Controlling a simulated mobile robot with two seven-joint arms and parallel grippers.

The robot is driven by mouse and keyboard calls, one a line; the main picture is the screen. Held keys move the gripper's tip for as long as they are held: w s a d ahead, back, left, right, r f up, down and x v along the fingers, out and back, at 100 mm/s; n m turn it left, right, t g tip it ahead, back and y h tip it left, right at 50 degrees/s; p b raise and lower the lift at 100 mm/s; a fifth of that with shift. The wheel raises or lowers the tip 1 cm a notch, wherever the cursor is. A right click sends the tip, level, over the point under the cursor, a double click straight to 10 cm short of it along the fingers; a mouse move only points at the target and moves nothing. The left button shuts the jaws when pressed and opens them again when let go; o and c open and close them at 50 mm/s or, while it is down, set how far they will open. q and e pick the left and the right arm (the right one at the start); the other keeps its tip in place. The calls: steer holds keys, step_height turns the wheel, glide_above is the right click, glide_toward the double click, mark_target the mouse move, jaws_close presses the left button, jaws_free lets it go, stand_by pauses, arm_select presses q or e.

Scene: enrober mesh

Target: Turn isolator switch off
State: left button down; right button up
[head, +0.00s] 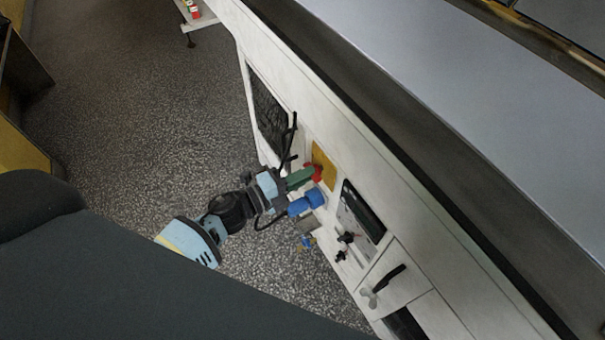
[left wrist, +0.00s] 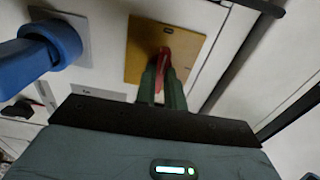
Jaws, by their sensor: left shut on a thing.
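The isolator switch is a red handle (left wrist: 165,60) on a yellow plate (left wrist: 140,48) fixed to the white machine panel. In the head view the red handle (head: 316,171) shows at the green fingertips, with the yellow plate (head: 324,165) behind it. My left gripper (head: 303,178) reaches in from the left and is shut on the red handle. In the left wrist view its green fingers (left wrist: 162,85) hide the handle's lower part. My right gripper is not in view.
A blue socket (head: 308,202) sticks out close beside the left gripper; it also shows in the wrist view (left wrist: 45,50). A black handle (head: 388,278) and a dark screen (head: 363,210) are farther along the panel. Speckled floor (head: 150,110) lies open to the left.

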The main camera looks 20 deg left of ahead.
arm_select(q)
steer(key=c, duration=1.5)
jaws_free()
steer(key=v, duration=0.7)
steer(key=shift+s+a, duration=0.25)
steer(key=shift+s, duration=0.1)
